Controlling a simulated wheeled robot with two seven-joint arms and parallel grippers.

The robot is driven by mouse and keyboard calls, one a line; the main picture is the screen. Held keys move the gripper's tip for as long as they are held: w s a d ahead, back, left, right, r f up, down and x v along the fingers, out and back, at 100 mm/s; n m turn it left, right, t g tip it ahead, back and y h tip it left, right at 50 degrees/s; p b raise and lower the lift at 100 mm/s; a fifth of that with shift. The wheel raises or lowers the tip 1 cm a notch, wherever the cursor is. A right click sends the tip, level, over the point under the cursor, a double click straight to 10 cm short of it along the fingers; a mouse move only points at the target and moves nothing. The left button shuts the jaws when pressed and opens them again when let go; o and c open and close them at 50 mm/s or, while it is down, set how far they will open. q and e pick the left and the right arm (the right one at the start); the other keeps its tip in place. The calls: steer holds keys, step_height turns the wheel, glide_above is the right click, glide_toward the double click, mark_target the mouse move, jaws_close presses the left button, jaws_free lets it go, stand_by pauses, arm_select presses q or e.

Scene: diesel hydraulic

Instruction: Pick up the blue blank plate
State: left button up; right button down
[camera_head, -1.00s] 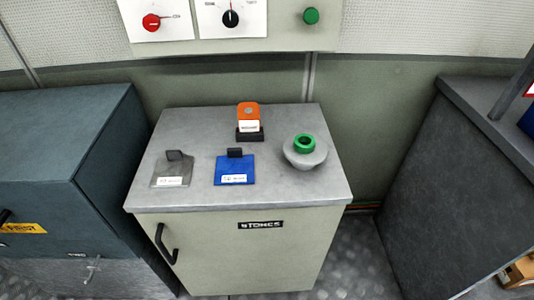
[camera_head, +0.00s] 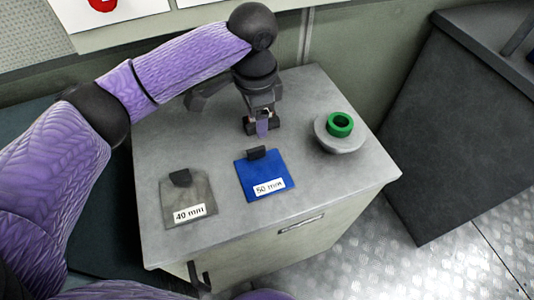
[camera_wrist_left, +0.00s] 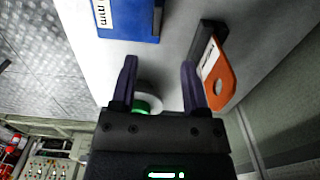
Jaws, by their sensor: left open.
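The blue blank plate (camera_head: 262,180) lies flat on the grey cabinet top, with a dark block at its back edge and a white "50 mm" label at its front. It also shows in the left wrist view (camera_wrist_left: 128,24), cut off by the top edge. My left gripper (camera_head: 262,133) is above the cabinet top, just behind the plate's dark block in the head view and apart from it. In the left wrist view its two fingers (camera_wrist_left: 158,62) are spread with nothing between them. My right gripper is not in view.
A grey "40 mm" plate (camera_head: 188,200) lies left of the blue one. A grey round piece (camera_head: 338,142) with a green ring (camera_head: 339,124) stands to the right. An orange tag (camera_wrist_left: 218,85) in a dark holder is near the left gripper. The cabinet top (camera_head: 315,190) is clear at front right.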

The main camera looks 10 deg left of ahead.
mark_target(256, 149)
arm_select(q)
steer(key=f+b, duration=0.1)
steer(key=f, duration=0.2)
steer(key=f+b, duration=0.2)
steer(key=f, duration=0.1)
steer(key=s+f+b, duration=0.1)
steer(key=f+b, duration=0.1)
steer(key=f, duration=0.1)
steer(key=shift+a+f, duration=0.1)
steer(key=shift+a, duration=0.05)
steer(key=shift+w+f, duration=0.1)
steer(key=shift+f, duration=0.2)
steer(key=shift+r, duration=0.2)
steer(key=c, duration=0.7)
jaws_close()
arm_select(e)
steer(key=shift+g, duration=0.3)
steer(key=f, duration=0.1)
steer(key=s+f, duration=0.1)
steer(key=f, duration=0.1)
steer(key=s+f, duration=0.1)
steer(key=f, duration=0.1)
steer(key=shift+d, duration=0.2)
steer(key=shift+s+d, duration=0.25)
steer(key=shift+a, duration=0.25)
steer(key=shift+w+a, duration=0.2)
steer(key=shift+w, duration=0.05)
